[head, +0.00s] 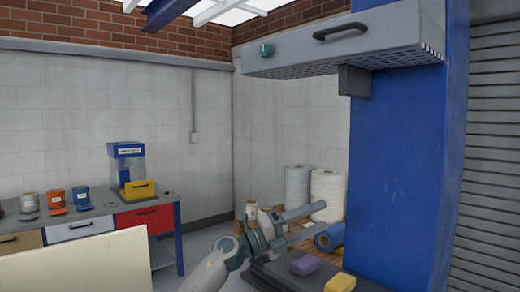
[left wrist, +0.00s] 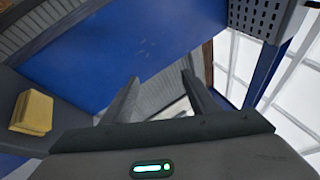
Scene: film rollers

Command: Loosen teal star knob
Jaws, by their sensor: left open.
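The teal star knob (head: 266,50) sits on the front face of the grey overhead hood (head: 345,45), near its left end, high in the head view. My left gripper (head: 322,218) is low in the head view, well below the knob and apart from it. Its two fingers are spread, with nothing between them. In the left wrist view the open fingers (left wrist: 160,79) point toward the blue column and the shutter. The perforated underside of the hood (left wrist: 262,18) shows at the top right there; the knob does not show. My right gripper is in neither view.
A blue column (head: 405,170) carries the hood. Purple (head: 305,265) and yellow (head: 340,282) blocks lie on a dark base near my left gripper. White rolls (head: 327,190) and a blue roll (head: 329,238) stand or lie behind it. A workbench (head: 95,222) is at left.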

